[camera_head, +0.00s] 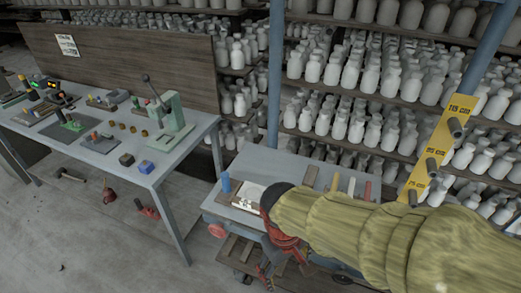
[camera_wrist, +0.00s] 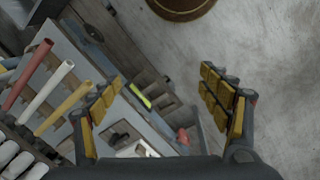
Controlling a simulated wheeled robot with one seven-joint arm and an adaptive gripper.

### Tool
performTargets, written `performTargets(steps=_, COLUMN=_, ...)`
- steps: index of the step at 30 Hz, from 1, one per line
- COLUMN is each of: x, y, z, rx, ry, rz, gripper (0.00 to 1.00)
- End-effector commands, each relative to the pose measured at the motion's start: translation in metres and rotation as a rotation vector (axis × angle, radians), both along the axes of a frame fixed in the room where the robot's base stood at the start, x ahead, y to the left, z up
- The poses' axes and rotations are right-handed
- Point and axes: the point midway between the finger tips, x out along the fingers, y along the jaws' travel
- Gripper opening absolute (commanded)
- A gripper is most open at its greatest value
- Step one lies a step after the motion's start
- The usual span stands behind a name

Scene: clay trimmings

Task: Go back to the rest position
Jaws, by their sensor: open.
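My gripper (camera_wrist: 160,105) is open and empty in the wrist view, its yellow-padded fingers spread wide apart. In the head view my arm reaches in from the right, and my gripper (camera_head: 285,250) hangs in front of the small grey cart (camera_head: 228,205), largely hidden by the arm's olive sleeve. In the wrist view the cart (camera_wrist: 78,45) lies behind and left of the fingers. A blue cylinder (camera_head: 226,182) and a white sheet on a board (camera_head: 250,196) sit on the cart top. No clay trimmings can be made out.
A long grey workbench (camera_head: 170,165) with a green press (camera_head: 172,118) and small parts stands at left. Shelves of pale bottles (camera_head: 350,75) fill the back. A blue post (camera_head: 275,75) and yellow sign (camera_head: 436,150) stand near the cart. Tools lie on the floor (camera_head: 100,240).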

Motion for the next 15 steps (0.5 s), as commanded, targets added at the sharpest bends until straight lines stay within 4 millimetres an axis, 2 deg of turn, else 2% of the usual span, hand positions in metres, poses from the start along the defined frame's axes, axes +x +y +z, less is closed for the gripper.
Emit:
performTargets(steps=1, x=-0.002, y=-0.009, z=0.013, rx=0.038, ry=-0.036, rz=-0.057, gripper=0.78)
performTargets(steps=6, x=-0.012, y=-0.035, z=0.049, rx=0.143, ry=-0.148, rz=-0.208, gripper=0.78)
performTargets(steps=15, x=-0.027, y=-0.092, z=0.112, rx=0.235, ry=-0.394, rz=-0.414, gripper=0.78)
